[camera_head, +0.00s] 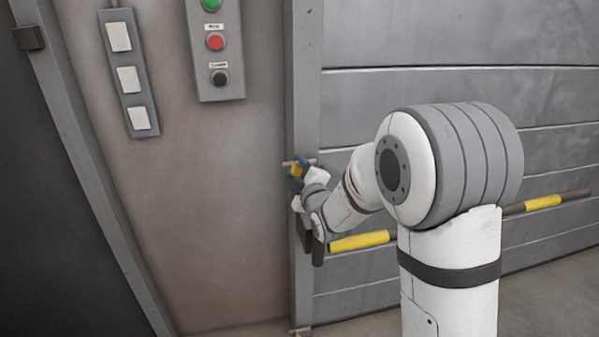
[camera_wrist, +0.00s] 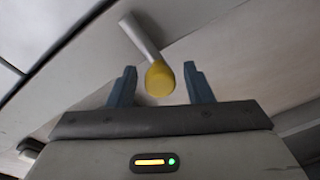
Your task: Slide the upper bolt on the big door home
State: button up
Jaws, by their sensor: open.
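The big door (camera_head: 440,97) is a grey panelled door on the right in the head view. Its upper bolt is at the grey door post, where a short rod and a yellow knob (camera_head: 296,170) show beside my gripper (camera_head: 299,168). My arm and gripper partly hide this bolt. In the wrist view the yellow knob (camera_wrist: 160,79) sits at the end of a grey handle rod (camera_wrist: 139,37). My gripper (camera_wrist: 160,75) is open, with one blue finger on each side of the knob. Gaps show between the knob and both fingers.
A bar with yellow sleeves (camera_head: 360,241) crosses the door below my gripper. A second bolt (camera_head: 300,331) shows low on the post. A control box with buttons (camera_head: 216,50) and a switch panel (camera_head: 129,72) are on the brown wall to the left.

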jog(key=shift+c, duration=0.3)
grip_shut()
dwell(0.3)
